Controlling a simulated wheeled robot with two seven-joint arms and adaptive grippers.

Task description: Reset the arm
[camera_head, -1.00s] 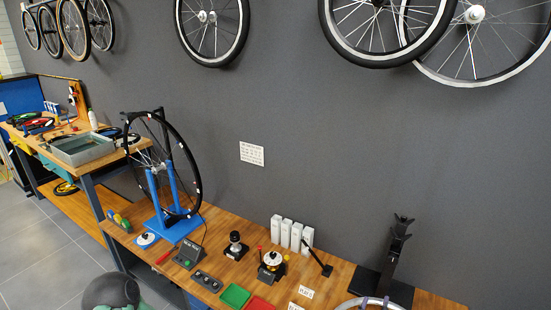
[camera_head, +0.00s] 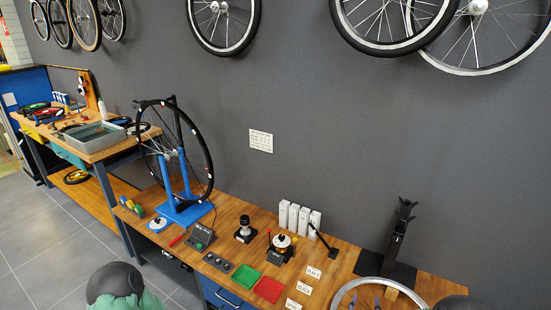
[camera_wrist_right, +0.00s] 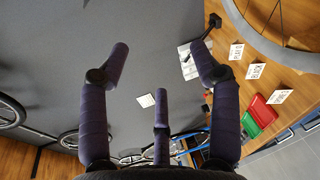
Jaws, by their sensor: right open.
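My right gripper (camera_wrist_right: 160,62) fills the middle of the right wrist view. Its purple fingers are spread apart with nothing between them. In the head view, what look like its purple fingertips (camera_head: 365,301) show at the bottom edge, in front of a pale wheel rim (camera_head: 340,293). I cannot tell whether they touch the rim. A rounded dark and green part at the bottom left of the head view looks like my own arm. My left gripper is out of view.
The wooden bench (camera_head: 330,262) carries a blue truing stand (camera_head: 183,210), a small pot device (camera_head: 282,248), a green tray (camera_head: 245,276), a red tray (camera_head: 269,289), white boxes (camera_head: 299,216) and a black stand (camera_head: 398,240). Wheels (camera_head: 225,25) hang on the grey wall.

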